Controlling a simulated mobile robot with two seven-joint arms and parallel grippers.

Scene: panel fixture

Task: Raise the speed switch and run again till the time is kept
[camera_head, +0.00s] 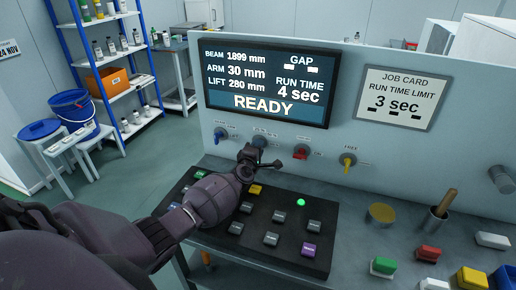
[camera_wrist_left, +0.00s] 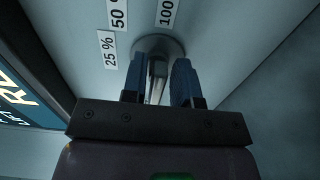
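The speed switch (camera_wrist_left: 157,78) is a grey lever on a round base in the left wrist view, with labels 25 % (camera_wrist_left: 108,50), 50 % (camera_wrist_left: 118,14) and 100 (camera_wrist_left: 167,12) around it. I cannot tell which label it points at. My left gripper (camera_wrist_left: 158,85) has its blue fingers apart, one on each side of the lever, with thin gaps showing. In the head view my left gripper (camera_head: 259,158) is at the panel, partly covering this switch. The screen (camera_head: 268,82) reads READY and RUN TIME 4 sec. The job card (camera_head: 402,97) reads RUN TIME LIMIT 3 sec. My right gripper is out of view.
A blue switch (camera_head: 220,135) stands left of my gripper; red (camera_head: 301,152) and yellow (camera_head: 347,161) ones stand right. Below is a black button box (camera_head: 270,258) with a lit green lamp (camera_head: 301,202). Coloured blocks and a cup (camera_head: 436,222) occupy the bench's right side.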

